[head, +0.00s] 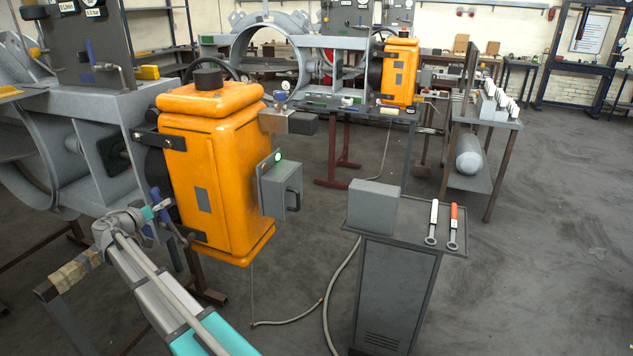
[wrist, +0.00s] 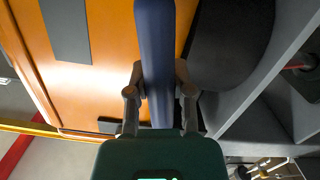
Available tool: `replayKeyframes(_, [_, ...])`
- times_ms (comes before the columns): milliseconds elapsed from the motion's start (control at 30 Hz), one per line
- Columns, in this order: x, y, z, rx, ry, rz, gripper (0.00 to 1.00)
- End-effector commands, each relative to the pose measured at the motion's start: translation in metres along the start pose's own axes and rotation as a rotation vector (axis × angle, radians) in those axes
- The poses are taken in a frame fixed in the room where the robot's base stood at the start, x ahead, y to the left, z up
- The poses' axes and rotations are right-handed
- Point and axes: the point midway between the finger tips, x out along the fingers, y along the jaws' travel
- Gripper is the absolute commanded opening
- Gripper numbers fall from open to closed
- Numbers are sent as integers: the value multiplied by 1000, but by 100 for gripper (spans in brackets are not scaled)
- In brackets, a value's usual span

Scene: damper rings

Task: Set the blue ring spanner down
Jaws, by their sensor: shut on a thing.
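The blue ring spanner (wrist: 155,62) is held by its blue handle between the two fingers of my gripper (wrist: 158,88) in the wrist view. The handle runs up out of that picture, and its ring end is not seen there. In the head view my gripper (head: 161,206) is at the lower left, in front of the near orange actuator box. The spanner's blue handle (head: 156,195) shows beside the fingers there, held in the air and steeply tilted. A white-handled ring spanner (head: 433,222) and a red-handled one (head: 453,226) lie side by side on the grey cabinet top (head: 410,232).
The near orange actuator box (head: 225,180) is close to my gripper, with a grey switch box (head: 282,185) on its right side. A grey block (head: 374,206) stands on the cabinet top's left part. A hose (head: 335,290) lies on the floor left of the cabinet.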

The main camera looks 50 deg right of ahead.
Motion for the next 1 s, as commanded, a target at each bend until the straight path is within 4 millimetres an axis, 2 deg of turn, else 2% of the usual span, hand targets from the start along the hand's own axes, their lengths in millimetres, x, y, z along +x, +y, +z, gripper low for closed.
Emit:
replayKeyframes(33, [-1,2,-9,0,1,0,0])
replayKeyframes(200, [-3,7,-27,0,1,0,0])
replayKeyframes(400, [-4,11,-41,0,1,0,0])
replayKeyframes(1000, [-4,11,-41,0,1,0,0])
